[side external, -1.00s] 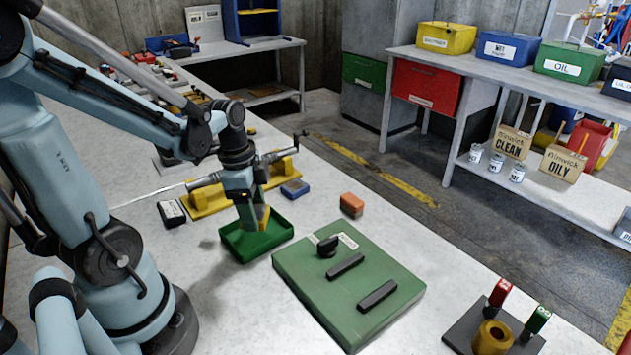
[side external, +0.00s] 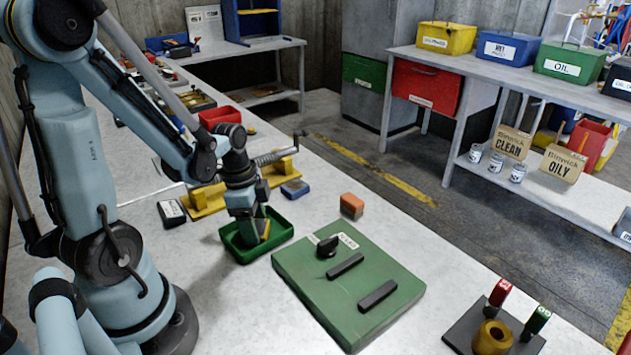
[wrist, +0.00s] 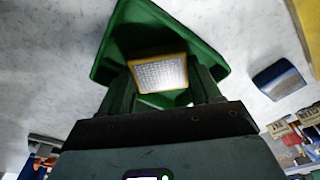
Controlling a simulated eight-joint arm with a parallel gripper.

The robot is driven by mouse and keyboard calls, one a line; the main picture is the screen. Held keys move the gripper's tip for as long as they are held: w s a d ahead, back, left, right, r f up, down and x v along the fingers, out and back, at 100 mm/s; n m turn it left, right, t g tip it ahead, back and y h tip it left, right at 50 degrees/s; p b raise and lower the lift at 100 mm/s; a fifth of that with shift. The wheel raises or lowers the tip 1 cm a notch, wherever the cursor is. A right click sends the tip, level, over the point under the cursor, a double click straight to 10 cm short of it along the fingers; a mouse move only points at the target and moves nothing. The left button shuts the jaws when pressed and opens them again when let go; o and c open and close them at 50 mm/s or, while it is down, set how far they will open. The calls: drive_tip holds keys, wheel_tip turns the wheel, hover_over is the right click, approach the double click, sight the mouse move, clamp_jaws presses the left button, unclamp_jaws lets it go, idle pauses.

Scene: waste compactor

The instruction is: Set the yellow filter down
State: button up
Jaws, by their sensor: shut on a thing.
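My gripper (side external: 250,236) points down into a shallow green tray (side external: 268,247) on the bench. It is shut on the yellow filter (side external: 265,229), of which only a small part shows beside the fingers in the side view. In the wrist view the yellow filter (wrist: 160,75) sits between the two fingers, with a yellow frame around a pale mesh face. The green tray (wrist: 145,25) lies around and behind it there. I cannot tell whether the filter touches the tray floor.
A yellow stand with a crank (side external: 207,199) is close behind the tray. A green panel with black bars (side external: 340,285) is in front. Bare bench lies between them.

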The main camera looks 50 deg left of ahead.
drive_tip(key=shift+f, duration=0.15)
drive_tip(key=o, duration=0.8)
drive_tip(key=shift+s+a+r, duration=0.5)
drive_tip(key=shift+s+r, duration=0.05)
drive_tip(key=shift+r, duration=5.45)
drive_tip(key=w+d+n+t, duration=0.1)
drive_tip(key=d+n+t, duration=0.1)
drive_tip(key=d, duration=0.1)
drive_tip(key=w+d+n+t, duration=0.2)
drive_tip(key=d+n, duration=0.1)
drive_tip(key=d, duration=0.1)
drive_tip(key=w+d+r+n+t, duration=0.1)
drive_tip(key=d+n+t, duration=0.1)
drive_tip(key=d+n, duration=0.1)
drive_tip(key=shift+w+d+y, duration=0.4)
drive_tip(key=shift+d, duration=0.15)
